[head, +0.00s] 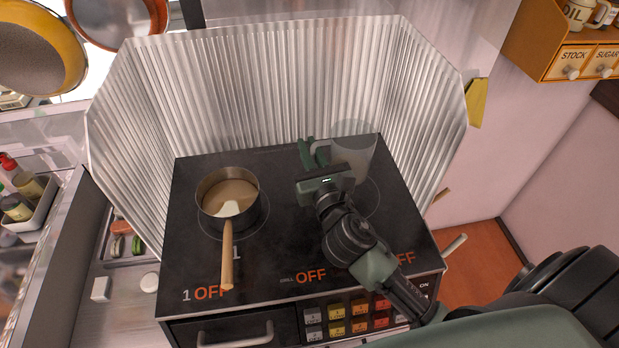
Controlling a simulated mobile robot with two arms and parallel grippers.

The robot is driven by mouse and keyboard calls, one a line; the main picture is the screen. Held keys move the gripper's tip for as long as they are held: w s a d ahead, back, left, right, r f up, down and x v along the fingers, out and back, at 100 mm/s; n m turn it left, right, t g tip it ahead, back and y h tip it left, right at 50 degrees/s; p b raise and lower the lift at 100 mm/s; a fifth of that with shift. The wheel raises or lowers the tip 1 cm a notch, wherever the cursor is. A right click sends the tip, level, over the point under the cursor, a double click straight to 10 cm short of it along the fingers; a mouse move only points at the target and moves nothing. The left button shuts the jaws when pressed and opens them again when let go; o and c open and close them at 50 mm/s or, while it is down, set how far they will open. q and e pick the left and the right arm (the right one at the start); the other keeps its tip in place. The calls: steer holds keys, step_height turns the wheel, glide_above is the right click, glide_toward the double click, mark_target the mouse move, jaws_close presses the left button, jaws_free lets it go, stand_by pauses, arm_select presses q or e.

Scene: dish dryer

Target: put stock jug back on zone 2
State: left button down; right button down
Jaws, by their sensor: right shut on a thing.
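The stock jug (357,153) is a clear, see-through jug at the right rear of the black stove top (285,240). It looks upright, over or just behind the right burner ring (371,197), which is zone 2's side. I cannot tell whether its base touches the stove. My right gripper (318,160) is shut on the jug at its left side, where the handle would be; the gripper hides that part. My left gripper is not in view.
A saucepan (229,197) with brown liquid stands on the left burner, its wooden handle pointing to the front. A corrugated metal splash guard (270,85) encloses the stove's back and sides. A shelf (565,55) with drawers hangs at the upper right.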

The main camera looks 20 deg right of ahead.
steer(key=shift+f+b, duration=1.35)
steer(key=shift+f, duration=2.45)
steer(key=shift+f, duration=0.15)
steer(key=c, duration=1.5)
jaws_free()
steer(key=shift+r, duration=0.2)
